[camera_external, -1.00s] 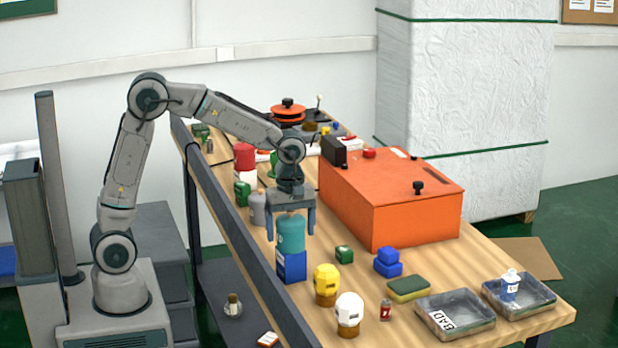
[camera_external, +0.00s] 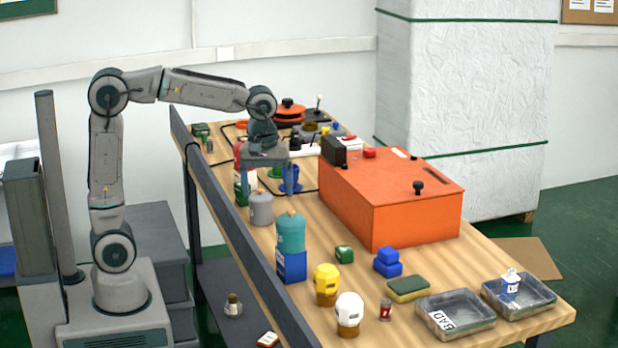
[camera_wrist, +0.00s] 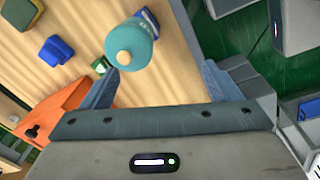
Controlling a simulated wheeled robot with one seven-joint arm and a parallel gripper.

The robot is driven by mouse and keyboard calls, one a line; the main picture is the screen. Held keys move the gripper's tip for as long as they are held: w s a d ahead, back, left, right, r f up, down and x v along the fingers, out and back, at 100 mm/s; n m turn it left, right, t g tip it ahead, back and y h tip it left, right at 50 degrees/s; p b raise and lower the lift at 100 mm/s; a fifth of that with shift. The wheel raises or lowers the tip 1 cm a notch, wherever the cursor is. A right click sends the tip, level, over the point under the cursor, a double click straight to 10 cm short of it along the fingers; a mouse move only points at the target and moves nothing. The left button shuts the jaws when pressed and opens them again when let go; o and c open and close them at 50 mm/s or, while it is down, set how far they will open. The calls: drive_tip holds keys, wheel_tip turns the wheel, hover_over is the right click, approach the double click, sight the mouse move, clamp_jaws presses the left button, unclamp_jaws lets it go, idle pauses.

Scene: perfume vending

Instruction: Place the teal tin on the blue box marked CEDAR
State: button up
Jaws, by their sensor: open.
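The teal tin (camera_external: 291,233) stands upright on top of the blue box (camera_external: 291,266) near the bench's left edge. White marking shows on the box, but I cannot read it. My gripper (camera_external: 269,190) is open and empty, raised and farther back along the bench, apart from the tin. In the wrist view the teal tin (camera_wrist: 132,45) shows from above beyond the gripper, with part of the blue box (camera_wrist: 148,20) visible beside it.
A grey tin (camera_external: 261,209) stands behind the teal one. A yellow-topped jar (camera_external: 326,284) and a white-topped jar (camera_external: 349,314) stand in front. The orange case (camera_external: 392,195) fills the right side. Two trays, one marked BAD (camera_external: 455,314), sit at the near end.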

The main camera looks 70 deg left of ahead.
drive_tip(key=s+a+f+m+t, duration=0.1)
drive_tip(key=s+a+f+m, duration=0.1)
drive_tip(key=s+f+m, duration=0.2)
drive_tip(key=s+a+f+m+t, duration=0.1)
drive_tip(key=s+a+f+m, duration=0.1)
drive_tip(key=s+m, duration=0.7)
drive_tip(key=s+f, duration=0.1)
drive_tip(key=s, duration=0.1)
drive_tip(key=shift+s+f+m, duration=0.3)
drive_tip(key=shift+s+f, duration=0.05)
